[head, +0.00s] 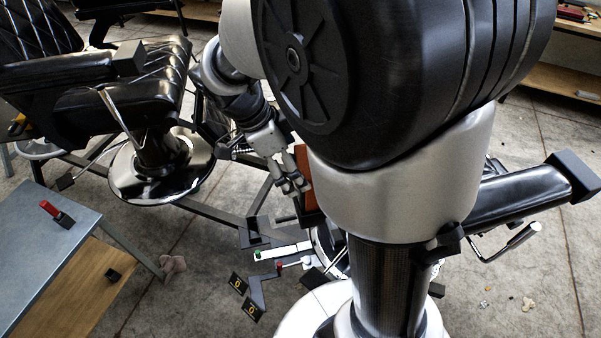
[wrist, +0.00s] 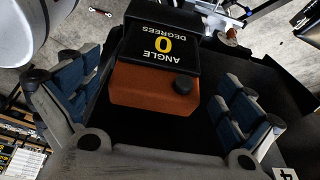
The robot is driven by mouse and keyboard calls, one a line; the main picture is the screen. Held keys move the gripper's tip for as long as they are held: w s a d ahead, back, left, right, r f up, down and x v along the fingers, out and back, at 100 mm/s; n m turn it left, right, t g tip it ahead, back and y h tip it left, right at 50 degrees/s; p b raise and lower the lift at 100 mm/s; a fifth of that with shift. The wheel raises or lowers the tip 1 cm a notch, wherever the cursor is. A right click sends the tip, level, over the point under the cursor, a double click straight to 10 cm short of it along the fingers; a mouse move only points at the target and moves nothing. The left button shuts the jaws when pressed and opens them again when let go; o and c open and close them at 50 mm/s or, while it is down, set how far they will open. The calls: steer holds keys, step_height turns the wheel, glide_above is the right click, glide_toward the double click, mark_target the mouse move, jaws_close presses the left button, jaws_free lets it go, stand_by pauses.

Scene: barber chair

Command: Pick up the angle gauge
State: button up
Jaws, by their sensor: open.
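The angle gauge (wrist: 150,87) has an orange body with a round black knob. Its black face reads "ANGLE 0 DEGREES" in white and yellow, upside down in the wrist view. My gripper (wrist: 155,80) is open, with one blue-padded finger on each side of the gauge. Gaps show between the pads and the gauge, so neither finger appears to touch it. In the head view my gripper (head: 292,187) points down beside an orange surface (head: 306,178), which looks like the gauge, partly hidden by my arm.
Black bracket-like pieces with yellow "0" marks (head: 254,305) lie low, near a white bar (head: 283,251). A black barber chair (head: 150,95) stands at upper left. A grey-topped table (head: 45,235) with a red item (head: 50,208) is at left. A black armrest (head: 525,188) extends at right.

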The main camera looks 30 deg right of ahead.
steer(key=shift+s+d, duration=0.2)
steer(key=shift+d, duration=0.35)
steer(key=b+x, duration=0.1)
steer(key=x, duration=0.4)
steer(key=shift+s+d, duration=0.1)
steer(key=shift+d, duration=0.15)
steer(key=c, duration=1.1)
steer(key=shift+o, duration=0.2)
